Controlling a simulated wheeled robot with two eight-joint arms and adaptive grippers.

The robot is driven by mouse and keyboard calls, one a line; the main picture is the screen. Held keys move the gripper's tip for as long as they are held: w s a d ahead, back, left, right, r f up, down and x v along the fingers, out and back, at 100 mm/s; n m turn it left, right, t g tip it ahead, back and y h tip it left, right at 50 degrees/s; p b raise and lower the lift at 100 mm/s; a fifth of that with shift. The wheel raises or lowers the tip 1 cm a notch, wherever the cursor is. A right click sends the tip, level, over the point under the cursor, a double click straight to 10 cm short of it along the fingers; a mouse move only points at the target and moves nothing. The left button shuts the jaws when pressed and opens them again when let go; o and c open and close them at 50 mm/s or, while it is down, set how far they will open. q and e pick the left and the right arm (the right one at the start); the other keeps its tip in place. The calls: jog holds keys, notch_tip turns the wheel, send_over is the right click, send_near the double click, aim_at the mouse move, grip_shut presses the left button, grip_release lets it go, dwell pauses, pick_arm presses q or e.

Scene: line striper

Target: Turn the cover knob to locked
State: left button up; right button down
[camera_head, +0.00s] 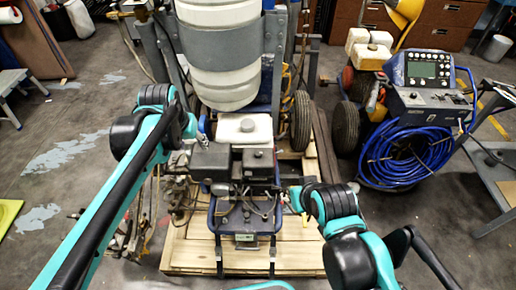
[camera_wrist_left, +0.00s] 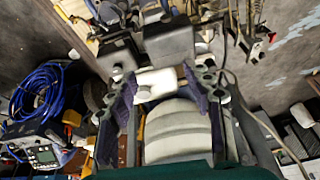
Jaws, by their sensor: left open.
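A black engine cover (camera_head: 262,166) sits on the right of the line striper's engine, with a small round knob (camera_head: 258,153) on top. In the left wrist view, the cover (camera_wrist_left: 115,52) and its knob (camera_wrist_left: 117,74) show at the upper left, beyond the fingers. My left gripper (camera_head: 194,136) is at the engine's left, apart from the knob. Its purple-padded fingers (camera_wrist_left: 159,80) are spread and empty in the wrist view, with the white tank behind. My right gripper (camera_head: 288,196) is right of the engine frame, small and partly hidden. The knob's lock marking is too small to read.
A second black box (camera_head: 210,161) stands left of the cover. The large pale drum (camera_head: 218,55) and grey metal frame rise behind the engine. The machine stands on a wooden pallet (camera_head: 190,252). A blue hose machine (camera_head: 405,150) stands at the right.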

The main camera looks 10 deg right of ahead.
pick_arm(q)
jog(key=w+d+f+m+g+p, duration=0.1)
jog(key=w+d+f+m+g, duration=0.15)
jog(key=w+d, duration=0.55)
jog(key=m+g+p, duration=0.2)
jog(key=p, duration=0.1)
send_over(258, 153)
jog(key=f, duration=1.6)
jog(key=shift+w+a+f, duration=0.15)
jog(key=shift+a+f, duration=0.05)
jog(key=shift+f, duration=0.05)
notch_tip(258, 153, down, 8)
jog(key=b, duration=0.3)
jog(key=shift+d, duration=0.15)
jog(key=shift+c, duration=0.2)
jog(key=c, duration=1.1)
